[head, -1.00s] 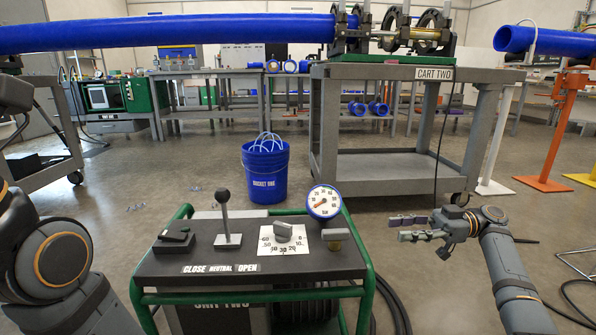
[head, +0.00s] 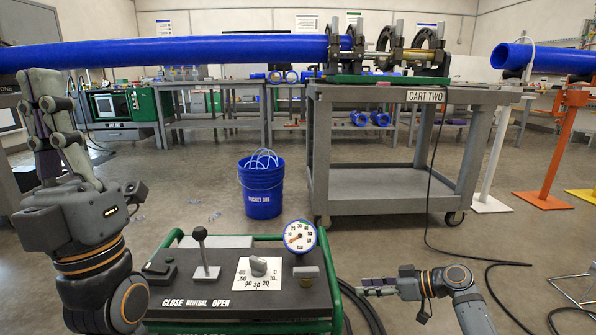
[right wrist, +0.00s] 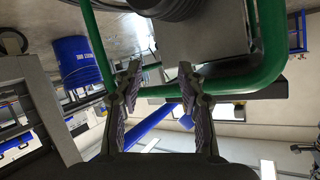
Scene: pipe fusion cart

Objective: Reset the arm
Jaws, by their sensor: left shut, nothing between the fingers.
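My left gripper (head: 46,88) is raised at the left, fingers pointing up, in front of the blue pipe's left part. It is shut and holds nothing. My right gripper (head: 372,287) is low, to the right of the control unit, with its fingers pointing left. In the right wrist view its two fingers (right wrist: 159,68) stand apart with nothing gripped between them; the green frame shows beyond them. The control unit (head: 240,295) has a black-knobbed lever (head: 203,255), a dial (head: 259,267) and a round gauge (head: 300,237).
A long blue pipe (head: 190,52) runs across to the fusion machine (head: 395,55) on the grey cart (head: 400,95). A blue bucket (head: 262,190) stands on the floor behind the control unit. Black hoses (head: 360,305) lie beside the unit. Open floor lies between unit and cart.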

